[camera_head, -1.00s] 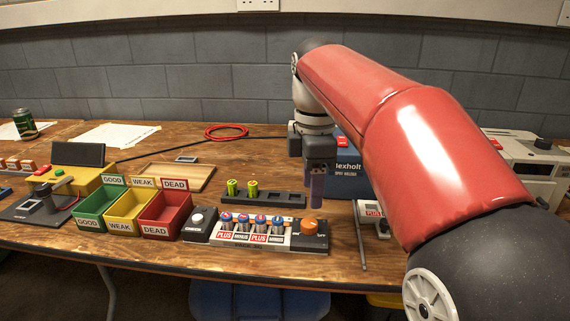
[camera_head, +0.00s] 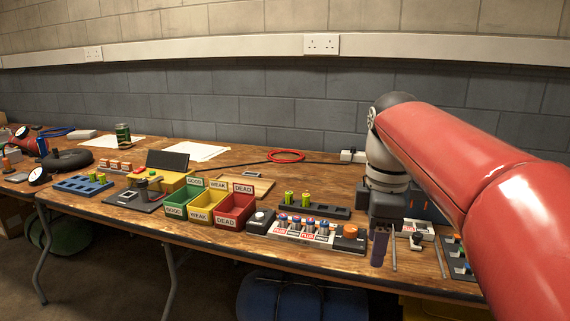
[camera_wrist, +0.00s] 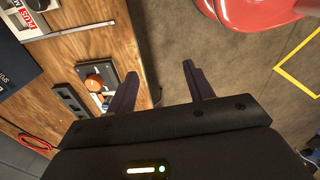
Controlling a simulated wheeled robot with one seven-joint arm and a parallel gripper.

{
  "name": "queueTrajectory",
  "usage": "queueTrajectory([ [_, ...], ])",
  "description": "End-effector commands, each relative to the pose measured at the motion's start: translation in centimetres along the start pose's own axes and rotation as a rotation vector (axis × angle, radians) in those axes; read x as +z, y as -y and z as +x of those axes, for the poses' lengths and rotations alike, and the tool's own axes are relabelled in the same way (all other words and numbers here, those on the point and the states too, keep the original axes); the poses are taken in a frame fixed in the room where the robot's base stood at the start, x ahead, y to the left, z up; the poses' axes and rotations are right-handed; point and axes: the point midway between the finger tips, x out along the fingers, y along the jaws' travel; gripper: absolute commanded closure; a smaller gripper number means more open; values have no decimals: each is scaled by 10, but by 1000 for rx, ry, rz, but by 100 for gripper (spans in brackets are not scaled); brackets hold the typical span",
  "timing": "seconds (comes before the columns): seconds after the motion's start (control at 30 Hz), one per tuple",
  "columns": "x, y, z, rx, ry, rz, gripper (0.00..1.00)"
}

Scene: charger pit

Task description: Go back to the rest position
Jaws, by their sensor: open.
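My gripper (camera_head: 379,246) points down near the front edge of the bench, right of the charger (camera_head: 305,231) with its orange knob. In the wrist view its two dark fingers (camera_wrist: 160,88) are spread apart, with nothing between them but floor beyond the bench edge. The charger holds several batteries in slots labelled plus and minus. The knob also shows in the wrist view (camera_wrist: 95,82), left of the fingers. My red arm reaches in from the right and hides part of the bench's right end.
Green good (camera_head: 177,211), yellow weak (camera_head: 200,217) and red dead (camera_head: 229,222) bins stand left of the charger. A black holder (camera_head: 325,211) with two green batteries lies behind it. A yellow device (camera_head: 165,182) stands further left.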

Motion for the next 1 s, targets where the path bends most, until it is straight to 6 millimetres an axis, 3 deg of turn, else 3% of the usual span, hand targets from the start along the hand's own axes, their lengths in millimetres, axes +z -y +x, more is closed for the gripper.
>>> queueTrajectory([
  [0.27,9,29,13,74,-37,238,48],
  [0.47,16,62,35,150,-95,511,48],
  [0.8,30,138,112,294,-315,1178,48],
  [1.0,33,150,131,313,-376,1321,48],
])
